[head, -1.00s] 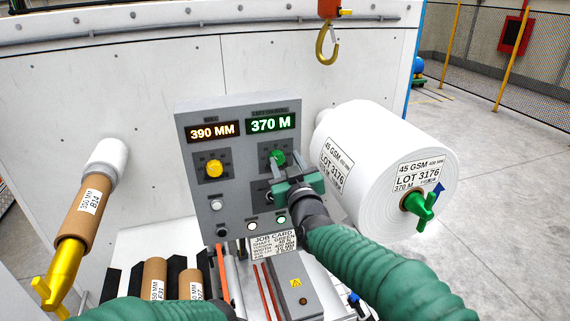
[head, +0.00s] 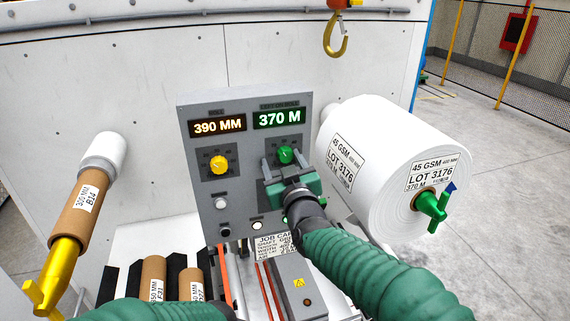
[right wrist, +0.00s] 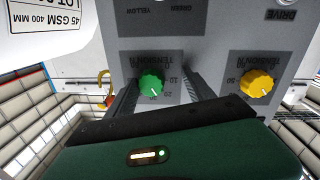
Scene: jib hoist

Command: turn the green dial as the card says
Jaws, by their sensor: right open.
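The green dial (head: 285,155) is on the right of the grey control panel (head: 240,196), below a green display reading 370 M (head: 279,118). My right gripper (head: 282,166) is open, with one finger on each side of the green dial. In the right wrist view the green dial (right wrist: 151,86) appears between the two fingers, with gaps on both sides; its pointer tilts down and right. The job card (head: 268,247) below the panel is partly hidden by my right arm, and its text is too small to read fully. My left gripper is out of view.
A white roll (head: 385,160) marked LOT 3176 stands close at the right. A brown core (head: 82,205) is at the left. A hook (head: 335,40) hangs above.

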